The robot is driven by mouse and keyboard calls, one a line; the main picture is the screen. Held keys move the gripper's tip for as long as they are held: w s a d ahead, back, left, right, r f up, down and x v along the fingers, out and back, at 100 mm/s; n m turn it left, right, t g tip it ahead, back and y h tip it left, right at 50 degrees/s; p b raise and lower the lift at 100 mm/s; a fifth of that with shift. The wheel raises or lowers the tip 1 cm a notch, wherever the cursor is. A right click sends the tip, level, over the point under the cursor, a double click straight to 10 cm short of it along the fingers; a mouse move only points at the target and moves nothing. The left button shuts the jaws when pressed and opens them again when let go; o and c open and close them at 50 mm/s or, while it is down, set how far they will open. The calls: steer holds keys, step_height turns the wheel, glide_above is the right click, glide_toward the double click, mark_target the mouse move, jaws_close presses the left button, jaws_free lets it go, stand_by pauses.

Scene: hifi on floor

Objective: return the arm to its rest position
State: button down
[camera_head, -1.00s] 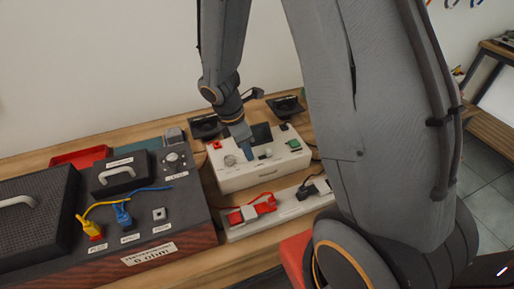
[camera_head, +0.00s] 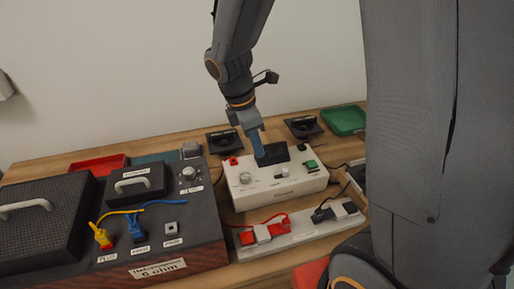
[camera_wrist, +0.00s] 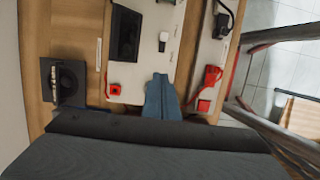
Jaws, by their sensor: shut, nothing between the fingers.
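My gripper (camera_head: 257,143) is at the end of my arm, above the white control box (camera_head: 281,186) on the wooden bench. Its blue fingers are together with nothing between them. In the head view the fingertips overlap the box's back edge, left of its dark screen (camera_head: 272,154); I cannot tell the exact gap. In the wrist view the shut fingers (camera_wrist: 162,97) point over the white box (camera_wrist: 150,60), beside a red button (camera_wrist: 115,88).
The dark amplifier box (camera_head: 205,226) with yellow (camera_head: 102,236) and blue (camera_head: 136,229) plugs stands on the left. A power strip (camera_head: 297,230) with red and black plugs lies in front. A red tray (camera_head: 97,165), green tray (camera_head: 344,120) and black speakers (camera_head: 303,126) are behind.

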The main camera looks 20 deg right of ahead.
steer(key=s+d+m+t+y, duration=0.1)
steer(key=s+d+m+y, duration=0.1)
steer(key=s+m, duration=0.7)
steer(key=m, duration=0.8)
steer(key=shift+r+m+y, duration=0.15)
steer(key=shift+m+y, duration=0.25)
steer(key=c, duration=2.5)
jaws_free()
steer(key=shift+s, duration=0.1)
